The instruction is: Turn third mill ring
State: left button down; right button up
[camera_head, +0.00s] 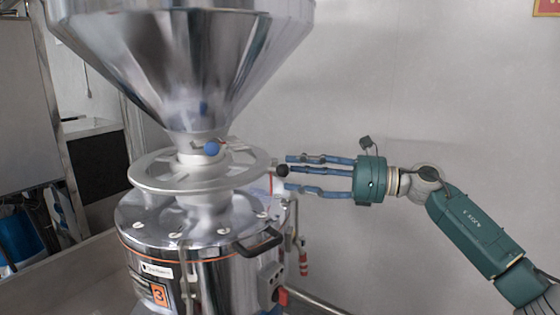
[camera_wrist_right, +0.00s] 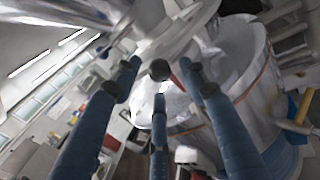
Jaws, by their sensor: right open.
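The third mill (camera_head: 200,245), marked with an orange "3" label, stands at the centre left of the head view. Its grey metal ring (camera_head: 160,182) lies level around the neck under the shiny hopper (camera_head: 185,60). A black knob (camera_head: 282,170) sticks out at the ring's right side. My right gripper (camera_head: 288,172) is open, with its blue fingers pointing left at the knob. In the right wrist view the knob (camera_wrist_right: 159,70) lies between the open fingers, and the ring (camera_wrist_right: 180,38) is just beyond. I cannot tell whether a finger touches the knob. My left gripper is not in view.
A black handle (camera_head: 260,243) juts from the mill's lid. A pale wall is behind, with open room around my right arm. A blue container (camera_head: 18,225) is at far left.

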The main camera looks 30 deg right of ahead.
aim_at(281, 168)
jog(key=x, duration=0.1)
jog(key=p+x, duration=0.2)
jog(key=shift+w+a+r, duration=0.1)
jog(key=shift+r, duration=0.15)
jog(key=shift+w+a+f, duration=0.25)
jog(key=shift+w+a, duration=0.1)
jog(key=shift+w, duration=0.15)
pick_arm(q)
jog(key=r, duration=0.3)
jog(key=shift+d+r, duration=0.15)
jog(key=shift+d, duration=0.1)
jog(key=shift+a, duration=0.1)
pick_arm(e)
jog(key=shift+c, duration=0.5)
grip_shut()
jog(key=shift+f, duration=0.15)
